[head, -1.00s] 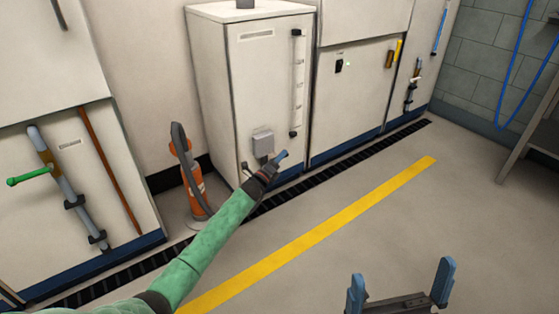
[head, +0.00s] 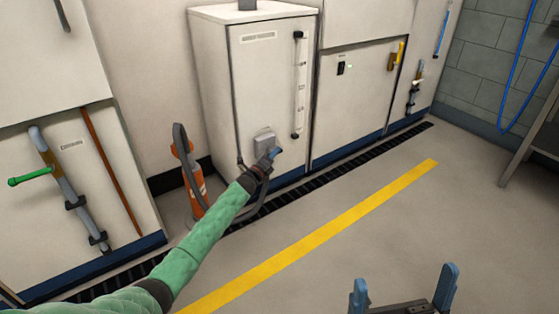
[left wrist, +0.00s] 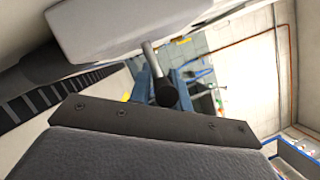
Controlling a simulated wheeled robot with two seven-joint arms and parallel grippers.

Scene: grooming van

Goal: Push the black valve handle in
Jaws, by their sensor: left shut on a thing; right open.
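The black valve handle (left wrist: 166,96) shows in the left wrist view as a dark round knob on a bent metal rod below a pale grey box. My left gripper (left wrist: 160,84) has its blue fingers on either side of the handle and is shut on it. In the head view, my left gripper (head: 274,154) is at the front of the white cabinet (head: 262,90), just below the grey box (head: 264,138). It hides the handle there. My right gripper (head: 404,290) is open and empty above the floor at the bottom of the head view.
An orange canister (head: 196,190) with a dark hose stands left of the cabinet, close to my left arm. A floor grate (head: 340,165) runs along the cabinets. A pipe with a green handle (head: 30,176) is at far left. The floor around the yellow stripe (head: 370,205) is clear.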

